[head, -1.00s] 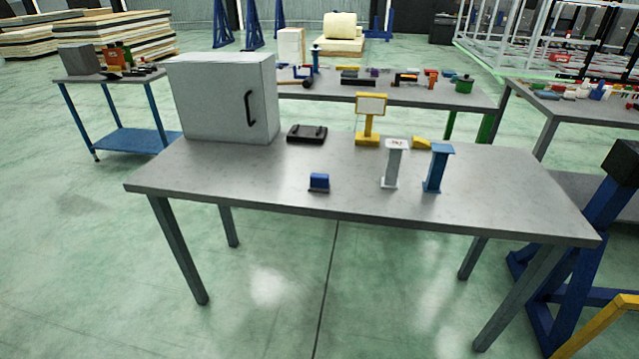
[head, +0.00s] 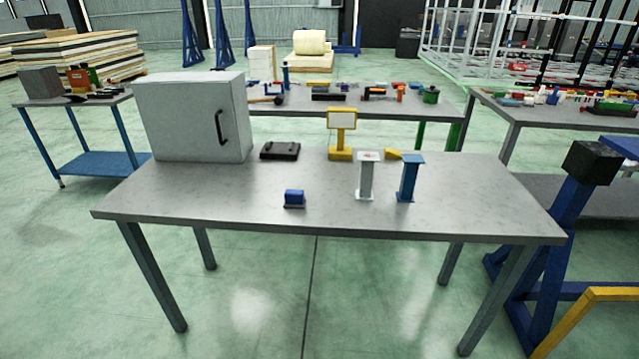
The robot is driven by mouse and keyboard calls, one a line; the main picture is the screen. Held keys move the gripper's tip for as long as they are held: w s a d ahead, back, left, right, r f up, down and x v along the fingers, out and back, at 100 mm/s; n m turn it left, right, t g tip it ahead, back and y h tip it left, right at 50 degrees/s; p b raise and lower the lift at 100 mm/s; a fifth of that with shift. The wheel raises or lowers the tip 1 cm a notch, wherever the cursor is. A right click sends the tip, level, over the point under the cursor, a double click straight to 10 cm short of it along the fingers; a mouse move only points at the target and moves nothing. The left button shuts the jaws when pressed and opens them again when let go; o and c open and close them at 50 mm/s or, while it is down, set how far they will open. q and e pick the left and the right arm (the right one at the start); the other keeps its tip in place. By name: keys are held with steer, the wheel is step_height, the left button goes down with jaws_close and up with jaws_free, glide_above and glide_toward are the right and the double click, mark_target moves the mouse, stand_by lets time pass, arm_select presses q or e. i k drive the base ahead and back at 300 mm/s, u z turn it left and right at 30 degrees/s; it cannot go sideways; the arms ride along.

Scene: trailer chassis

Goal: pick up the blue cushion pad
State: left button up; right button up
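A small blue block on a dark base, which looks like the blue cushion pad (head: 294,197), sits near the front edge of the grey table (head: 250,222), left of the middle. Its top and front face show, and nothing covers it. Neither of my grippers is in the head view.
On the table stand a grey cabinet (head: 192,118), a black tray-like part (head: 280,151), a yellow stand (head: 341,133), a white pedestal (head: 367,176) and a blue pedestal (head: 409,178). A blue trestle (head: 551,240) stands at the right. Floor before the table is clear.

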mark_target(294, 198)
steer(key=z, duration=0.55)
steer(key=k, duration=0.65)
steer(key=z, duration=0.9)
steer(key=i, duration=1.95)
steer(key=u, duration=1.25)
steer(key=i, duration=0.85)
steer(key=u, duration=0.75)
